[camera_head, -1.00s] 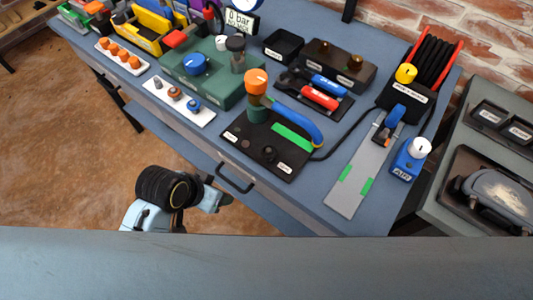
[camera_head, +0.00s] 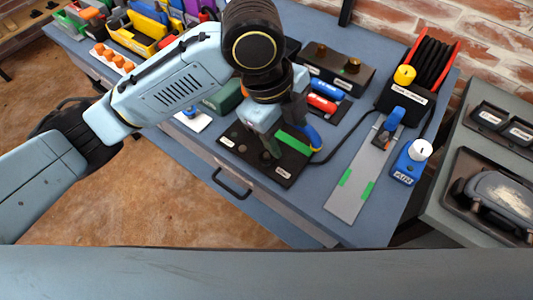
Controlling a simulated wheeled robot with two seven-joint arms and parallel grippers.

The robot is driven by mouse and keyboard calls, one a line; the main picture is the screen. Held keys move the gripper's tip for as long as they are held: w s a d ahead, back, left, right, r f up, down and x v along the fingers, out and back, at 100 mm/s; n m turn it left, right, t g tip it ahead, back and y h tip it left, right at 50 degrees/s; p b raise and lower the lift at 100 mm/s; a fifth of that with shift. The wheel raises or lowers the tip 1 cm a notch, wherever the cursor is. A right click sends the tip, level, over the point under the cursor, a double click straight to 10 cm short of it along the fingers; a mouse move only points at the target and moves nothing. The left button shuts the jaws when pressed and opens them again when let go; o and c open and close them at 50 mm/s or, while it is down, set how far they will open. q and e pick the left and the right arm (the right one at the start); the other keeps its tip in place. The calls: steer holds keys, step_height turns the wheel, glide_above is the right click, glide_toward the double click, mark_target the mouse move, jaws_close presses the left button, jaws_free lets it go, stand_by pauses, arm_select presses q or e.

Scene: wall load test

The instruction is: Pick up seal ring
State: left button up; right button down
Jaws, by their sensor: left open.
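My left gripper (camera_head: 272,150) is open and hangs fingers down over the black plate (camera_head: 262,167) on the blue workbench. A grey-green finger shows in front of the plate; the other finger is hard to make out. I cannot pick out a seal ring; any small dark ring on the plate is hidden by the gripper or blends with the black surface. My right gripper is not in view.
My left arm hides much of the bench's left part. Orange knobs (camera_head: 112,57) stand at left.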

arm_select(q)
step_height(320, 180, up, 3)
steer(key=w+a+m+y, duration=0.2)
steer(key=y+b, duration=0.1)
glide_above(268, 155)
steer(key=shift+m, duration=0.4)
steer(key=f, duration=0.5)
steer(key=shift+w+a, duration=0.1)
steer(key=shift+w, duration=0.25)
step_height(268, 155, down, 2)
steer(key=shift+f+b, duration=0.1)
steer(key=shift+b, duration=0.35)
steer(key=shift+f, duration=0.2)
steer(key=f, duration=0.2)
steer(key=f+b, duration=0.1)
steer(key=f, duration=0.1)
steer(key=shift+s+f, duration=0.1)
steer(key=shift+s, duration=0.3)
steer(key=shift+f+b, duration=0.35)
steer(key=shift+f, duration=0.15)
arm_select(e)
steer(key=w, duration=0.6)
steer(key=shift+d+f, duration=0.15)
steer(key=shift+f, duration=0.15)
